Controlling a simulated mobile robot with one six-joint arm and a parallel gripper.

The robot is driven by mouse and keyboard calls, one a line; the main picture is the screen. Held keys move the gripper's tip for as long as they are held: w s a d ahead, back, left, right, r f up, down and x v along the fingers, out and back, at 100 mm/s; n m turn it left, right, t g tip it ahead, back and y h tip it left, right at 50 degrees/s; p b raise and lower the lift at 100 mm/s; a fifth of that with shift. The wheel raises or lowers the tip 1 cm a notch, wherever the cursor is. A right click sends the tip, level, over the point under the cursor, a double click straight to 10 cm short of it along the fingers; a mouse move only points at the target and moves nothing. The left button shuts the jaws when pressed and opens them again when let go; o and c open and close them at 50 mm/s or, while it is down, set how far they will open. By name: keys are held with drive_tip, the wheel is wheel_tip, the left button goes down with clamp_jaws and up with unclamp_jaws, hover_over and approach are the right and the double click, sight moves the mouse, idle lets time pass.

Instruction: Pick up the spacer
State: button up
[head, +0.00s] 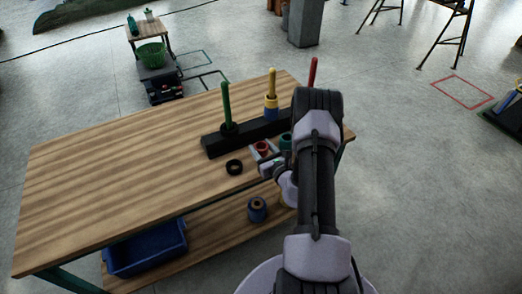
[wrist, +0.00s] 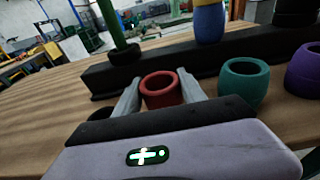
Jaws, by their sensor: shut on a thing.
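A red spacer (wrist: 160,90), a short hollow ring, is between the two fingers of my gripper (wrist: 160,93) in the wrist view. The fingers are shut on its sides. In the head view the red spacer (head: 262,148) shows at my gripper (head: 264,155), low over the table; I cannot tell whether it touches the wood. A teal spacer (wrist: 243,82) stands just right of the gripper, and a purple spacer (wrist: 304,72) stands farther right. A black ring (head: 234,167) lies on the table to the left, partly hidden by my gripper in the wrist view.
A black rack (head: 215,144) behind the spacers bears a green peg (head: 226,102), a yellow peg (head: 272,82) with blue and yellow rings, and a red peg (head: 312,73). The wooden table (head: 110,170) is clear on the left. A blue bin (head: 146,247) sits on the lower shelf.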

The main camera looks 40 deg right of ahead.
drive_tip(key=s+d+p+v, duration=0.1)
drive_tip(key=d+p+v, duration=0.1)
drive_tip(key=v, duration=1.3)
drive_tip(key=shift+s+d+f+p, duration=0.15)
drive_tip(key=shift+s+d+p, duration=0.15)
drive_tip(key=shift+d, duration=0.4)
